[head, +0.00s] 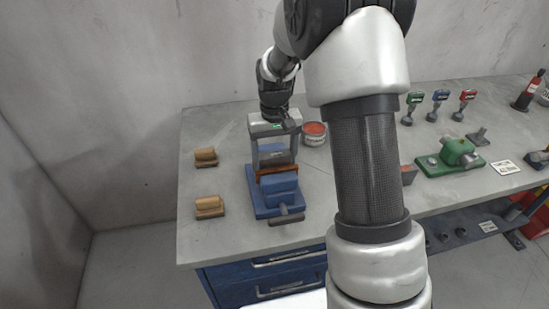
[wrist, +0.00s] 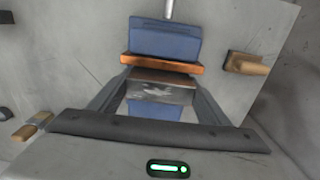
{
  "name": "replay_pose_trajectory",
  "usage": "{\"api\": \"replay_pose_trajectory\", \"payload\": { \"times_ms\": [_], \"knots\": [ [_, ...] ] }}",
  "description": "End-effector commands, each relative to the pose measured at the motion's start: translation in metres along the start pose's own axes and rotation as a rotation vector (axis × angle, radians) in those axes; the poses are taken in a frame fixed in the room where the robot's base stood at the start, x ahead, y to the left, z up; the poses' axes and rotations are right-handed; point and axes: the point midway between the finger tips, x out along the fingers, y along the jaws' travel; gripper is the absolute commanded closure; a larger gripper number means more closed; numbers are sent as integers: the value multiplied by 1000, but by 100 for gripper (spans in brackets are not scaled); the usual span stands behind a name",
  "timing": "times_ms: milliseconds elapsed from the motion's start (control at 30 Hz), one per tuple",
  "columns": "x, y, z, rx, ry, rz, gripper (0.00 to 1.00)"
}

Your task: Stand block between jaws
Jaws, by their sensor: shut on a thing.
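My gripper (head: 275,163) points down over the blue vise (head: 259,208) and is shut on a block, with one finger at each end. In the wrist view the block (wrist: 160,93) shows a grey metallic face and a brown upper edge between the fingers of my gripper (wrist: 161,82). A copper-coloured jaw strip (wrist: 160,65) lies right beside it, against the vise's blue front jaw (wrist: 165,40). More blue vise shows on the block's other side. The block looks level and sits at the jaw gap; I cannot tell whether it touches the vise bed.
Two wooden-handled brushes (head: 206,157) (head: 209,207) lie left of the vise. A red-topped tin (head: 314,133) stands behind right. The vise handle (head: 287,217) juts toward the front edge. A green fixture (head: 459,156) and several coloured stamp-like tools (head: 438,103) stand at right.

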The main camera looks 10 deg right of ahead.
Motion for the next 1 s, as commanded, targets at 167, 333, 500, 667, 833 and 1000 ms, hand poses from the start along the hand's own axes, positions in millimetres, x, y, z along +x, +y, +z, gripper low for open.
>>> {"api": "replay_pose_trajectory", "payload": {
  "times_ms": [167, 333, 500, 667, 833, 1000],
  "knots": [
    [2, 0, -2, 0, 5, 0, 92],
    [2, 0, -1, 0, 4, 0, 8],
    [3, 0, -1, 0, 2, 0, 8],
    [2, 0, 1, 0, -2, 0, 8],
    [-20, 0, 0, 0, 2, 0, 8],
    [-61, 0, -1, 0, 6, 0, 8]
  ]
}}
